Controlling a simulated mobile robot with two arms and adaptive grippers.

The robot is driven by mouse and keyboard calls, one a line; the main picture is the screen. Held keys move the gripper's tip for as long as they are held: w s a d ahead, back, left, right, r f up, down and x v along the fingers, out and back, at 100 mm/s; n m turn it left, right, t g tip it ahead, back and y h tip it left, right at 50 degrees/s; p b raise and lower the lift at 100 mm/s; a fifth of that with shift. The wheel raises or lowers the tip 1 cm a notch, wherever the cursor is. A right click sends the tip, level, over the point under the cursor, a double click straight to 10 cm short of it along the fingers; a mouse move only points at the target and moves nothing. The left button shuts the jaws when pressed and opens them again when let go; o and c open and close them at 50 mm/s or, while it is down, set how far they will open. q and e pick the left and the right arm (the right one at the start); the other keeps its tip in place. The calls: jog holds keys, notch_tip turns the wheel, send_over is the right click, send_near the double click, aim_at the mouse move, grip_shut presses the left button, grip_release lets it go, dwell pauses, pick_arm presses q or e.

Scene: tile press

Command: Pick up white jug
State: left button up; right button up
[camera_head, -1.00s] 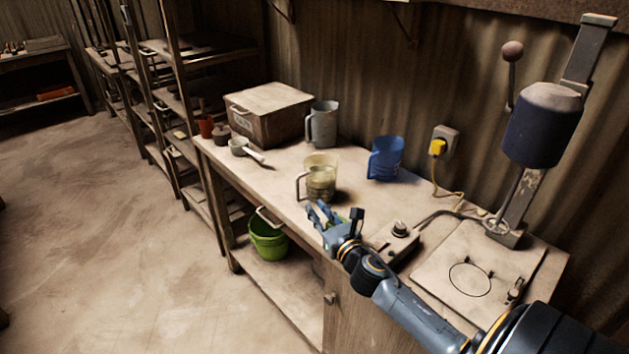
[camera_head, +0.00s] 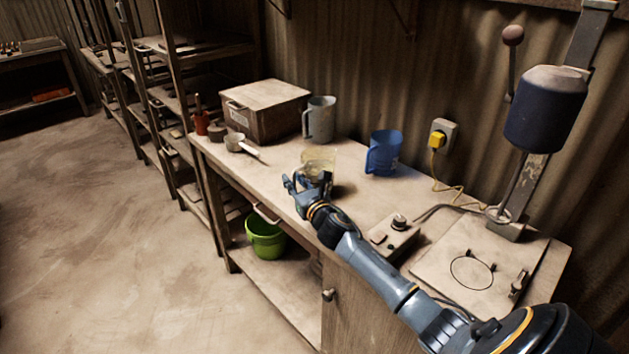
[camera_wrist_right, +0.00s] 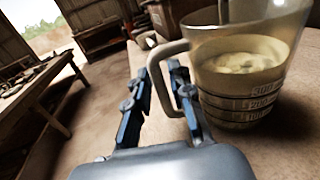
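A see-through measuring jug with a pale handle and whitish-yellow contents (camera_head: 318,157) stands upright on the workbench, partly hidden by my right gripper (camera_head: 306,184). In the right wrist view the jug (camera_wrist_right: 245,80) fills the upper right, with dark scale marks. My right gripper (camera_wrist_right: 158,72) is open, its fingers on either side of the jug's handle; I cannot tell if they touch it. A pale grey jug (camera_head: 321,120) stands farther back beside the box. A blue jug (camera_head: 384,153) stands to the right. My left gripper is not in view.
The workbench (camera_head: 275,155) holds a lidded box (camera_head: 266,110), a scoop (camera_head: 236,143), a red pot (camera_head: 201,123) and a small control box (camera_head: 395,232). A press (camera_head: 545,115) stands at the right. A green bucket (camera_head: 265,236) sits on the lower shelf.

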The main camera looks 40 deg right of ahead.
grip_shut()
dwell(0.3)
jog(key=shift+r, duration=0.15)
dwell(0.3)
